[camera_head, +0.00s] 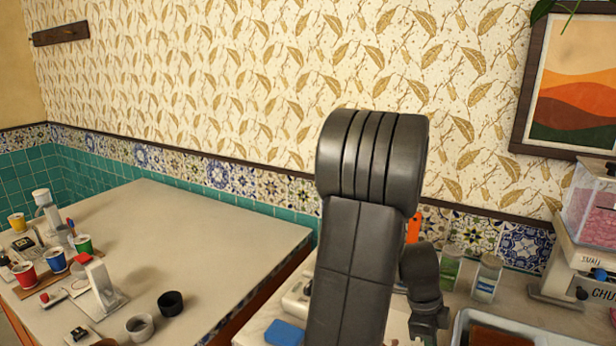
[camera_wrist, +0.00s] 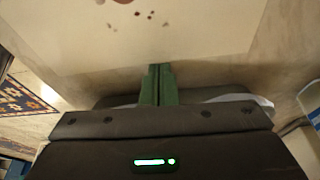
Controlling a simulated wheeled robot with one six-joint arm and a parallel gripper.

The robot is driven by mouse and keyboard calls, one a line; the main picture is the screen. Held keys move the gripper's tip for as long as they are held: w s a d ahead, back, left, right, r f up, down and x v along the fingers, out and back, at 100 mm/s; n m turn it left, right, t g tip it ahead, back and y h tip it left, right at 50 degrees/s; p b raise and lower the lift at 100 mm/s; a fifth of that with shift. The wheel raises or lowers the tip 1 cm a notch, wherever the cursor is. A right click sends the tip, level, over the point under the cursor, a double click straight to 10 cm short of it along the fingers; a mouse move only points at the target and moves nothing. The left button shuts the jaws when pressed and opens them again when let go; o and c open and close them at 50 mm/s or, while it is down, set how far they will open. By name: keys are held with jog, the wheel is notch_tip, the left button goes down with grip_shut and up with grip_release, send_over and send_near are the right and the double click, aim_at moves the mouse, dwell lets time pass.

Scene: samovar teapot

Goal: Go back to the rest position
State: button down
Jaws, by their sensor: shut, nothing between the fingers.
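In the wrist view my gripper (camera_wrist: 159,70) shows as two green fingers pressed together, with nothing between them. Beyond the fingertips is a pale, flat surface (camera_wrist: 190,40) with a reddish-brown patch and several small dark specks near the top edge. The fingers appear apart from it, but the distance is hard to judge. In the head view my dark grey arm stands raised in the middle and covers part of the counter. I cannot make out my fingertips there. No samovar or teapot can be made out.
A white table (camera_head: 200,235) at left holds several coloured cups, a white stand (camera_head: 102,284) and a black cup (camera_head: 171,303). Its far right part is clear. Right of my arm are jars (camera_head: 487,278), a metal tray (camera_head: 462,325) and a dispenser (camera_head: 562,270). A patterned rug (camera_wrist: 22,100) shows at left.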

jog(key=w+a+p, duration=0.1)
jog(key=a+p, duration=0.1)
jog(key=w+a+p, duration=0.1)
jog(key=w+a, duration=0.1)
jog(key=a, duration=0.1)
jog(key=w+a+p, duration=0.2)
jog(key=a, duration=0.1)
jog(key=shift+w+a+r+p, duration=0.15)
jog(key=shift+a+r+p, duration=0.1)
jog(key=shift+p, duration=0.05)
jog(key=w+a+b, duration=0.1)
jog(key=a+f+b, duration=0.1)
jog(key=shift+w+a, duration=0.3)
jog(key=shift+w, duration=0.1)
jog(key=v, duration=1)
jog(key=shift+a+r+b, duration=0.2)
jog(key=shift+b, duration=0.1)
jog(key=shift+w, duration=0.1)
